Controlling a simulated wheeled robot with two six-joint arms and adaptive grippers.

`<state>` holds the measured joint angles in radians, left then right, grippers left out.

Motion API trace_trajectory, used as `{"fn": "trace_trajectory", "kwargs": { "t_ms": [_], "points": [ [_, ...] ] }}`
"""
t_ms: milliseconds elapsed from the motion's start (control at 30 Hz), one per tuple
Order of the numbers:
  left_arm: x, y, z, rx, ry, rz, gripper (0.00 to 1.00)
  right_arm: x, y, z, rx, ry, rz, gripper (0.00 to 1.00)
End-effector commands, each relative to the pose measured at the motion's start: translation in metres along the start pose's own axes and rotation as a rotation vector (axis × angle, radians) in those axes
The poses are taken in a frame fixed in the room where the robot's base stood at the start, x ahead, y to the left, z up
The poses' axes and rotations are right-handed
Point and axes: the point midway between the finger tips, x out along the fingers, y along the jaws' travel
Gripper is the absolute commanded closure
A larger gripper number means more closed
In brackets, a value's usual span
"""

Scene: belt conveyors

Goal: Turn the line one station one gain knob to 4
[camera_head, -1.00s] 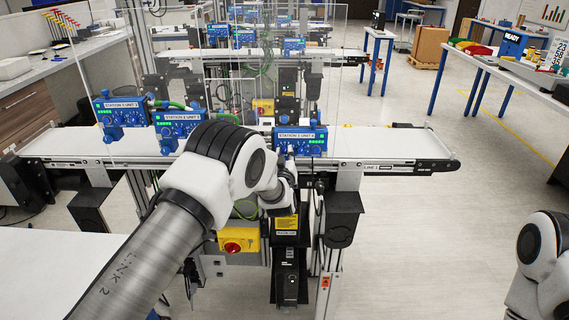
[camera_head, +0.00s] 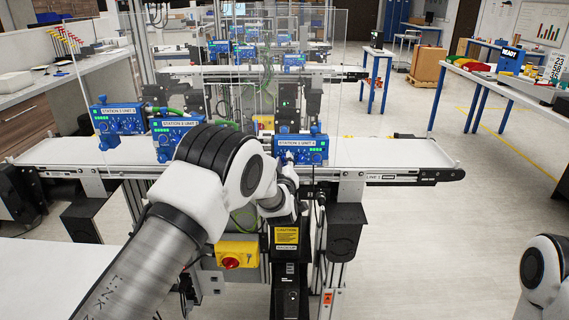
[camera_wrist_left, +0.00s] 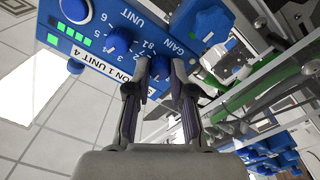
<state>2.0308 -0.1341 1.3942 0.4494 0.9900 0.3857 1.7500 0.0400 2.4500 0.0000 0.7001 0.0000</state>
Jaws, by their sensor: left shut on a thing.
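A blue control box (camera_head: 314,150), labelled as a station 1 unit, stands on the front conveyor at the right of three such boxes. In the left wrist view its panel (camera_wrist_left: 88,45) appears rotated, with UNIT and GAIN lettering, a number scale and green lights. My left gripper (camera_wrist_left: 160,72) is shut on the blue gain knob (camera_wrist_left: 159,71), one finger on each side. The fingers partly hide the knob, so its pointer setting cannot be read. In the head view my left gripper (camera_head: 287,161) is at the box's lower left front. My right gripper is out of view.
Two more blue boxes, a middle one (camera_head: 170,133) and a left one (camera_head: 118,119), stand on the conveyor (camera_head: 395,155). A yellow box with a red button (camera_head: 232,257) hangs below. Clear panels rise behind the boxes.

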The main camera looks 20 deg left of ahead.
Motion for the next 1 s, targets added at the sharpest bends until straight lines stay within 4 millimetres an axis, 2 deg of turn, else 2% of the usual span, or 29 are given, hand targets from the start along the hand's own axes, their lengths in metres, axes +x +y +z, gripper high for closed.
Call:
{"fn": "trace_trajectory", "kwargs": {
  "t_ms": [33,67,100,467,567,900,1000],
  "points": [
    [0.0,0.0,-0.001,0.0,0.001,0.001,1.0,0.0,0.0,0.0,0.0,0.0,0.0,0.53],
    [0.0,0.0,-0.001,0.0,0.001,0.001,0.75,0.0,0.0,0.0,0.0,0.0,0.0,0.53],
    [0.0,0.0,-0.001,0.0,0.001,0.001,0.67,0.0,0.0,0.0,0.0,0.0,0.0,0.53],
    [-0.005,0.0,0.0,0.002,-0.002,0.0,0.67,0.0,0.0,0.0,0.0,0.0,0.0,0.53],
    [-0.021,0.001,0.0,0.003,-0.002,-0.001,0.67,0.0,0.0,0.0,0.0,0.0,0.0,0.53],
    [-0.103,0.001,0.0,0.004,-0.001,0.002,0.67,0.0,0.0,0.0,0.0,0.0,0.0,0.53],
    [-0.116,0.0,0.0,0.002,-0.001,0.001,0.67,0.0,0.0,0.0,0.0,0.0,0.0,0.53]
  ]
}}
